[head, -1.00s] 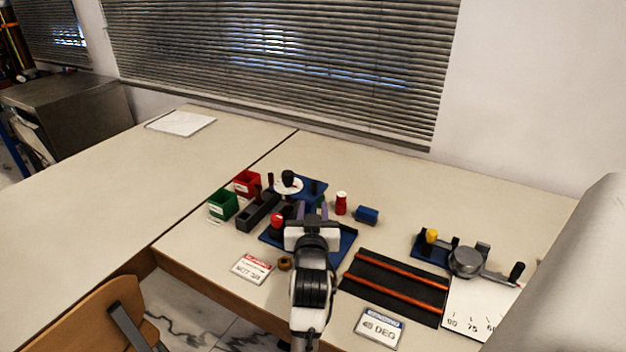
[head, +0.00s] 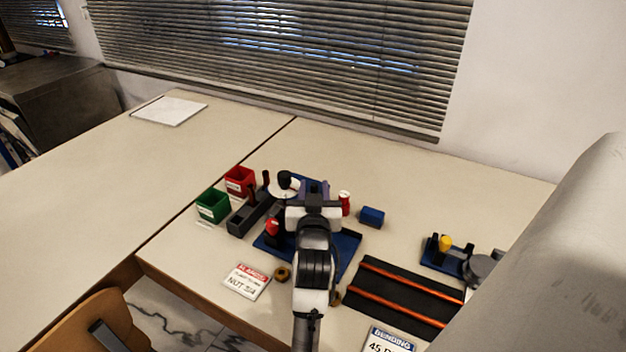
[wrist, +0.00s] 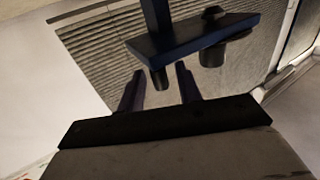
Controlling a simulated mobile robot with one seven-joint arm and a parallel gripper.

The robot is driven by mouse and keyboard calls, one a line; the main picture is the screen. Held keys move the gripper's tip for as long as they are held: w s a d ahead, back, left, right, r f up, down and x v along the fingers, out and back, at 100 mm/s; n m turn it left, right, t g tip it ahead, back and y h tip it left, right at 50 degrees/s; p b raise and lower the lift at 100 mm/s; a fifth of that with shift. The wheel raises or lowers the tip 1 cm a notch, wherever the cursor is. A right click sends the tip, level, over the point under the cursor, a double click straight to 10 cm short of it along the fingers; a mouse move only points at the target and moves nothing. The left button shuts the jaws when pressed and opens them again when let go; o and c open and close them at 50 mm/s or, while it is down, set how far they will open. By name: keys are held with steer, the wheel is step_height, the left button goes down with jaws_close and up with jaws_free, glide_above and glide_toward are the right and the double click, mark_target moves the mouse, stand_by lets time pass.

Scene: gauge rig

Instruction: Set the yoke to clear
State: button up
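My gripper (head: 314,184) is over the back of the blue rig (head: 349,246) and hides much of it in the head view. In the wrist view its two purple fingers (wrist: 158,84) stand apart. A blue crossbar (wrist: 190,38) on a post spans above them, with a short black peg (wrist: 160,79) and a larger black knob (wrist: 211,52). The peg appears between the fingertips or just beyond them, with gaps on both sides. I cannot tell for sure which part is the yoke, nor see a clear mark.
Green (head: 212,206) and red (head: 239,182) bins stand left of the rig. A red knob (head: 272,227) rises close to my arm's left. A red-and-white spool (head: 344,203) and a blue block (head: 372,216) stand to the right. The bending rig (head: 440,254) is farther right.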

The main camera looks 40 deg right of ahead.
steer(key=shift+w+d, duration=0.3)
steer(key=shift+w, duration=0.05)
jaws_close()
steer(key=shift+s, duration=0.1)
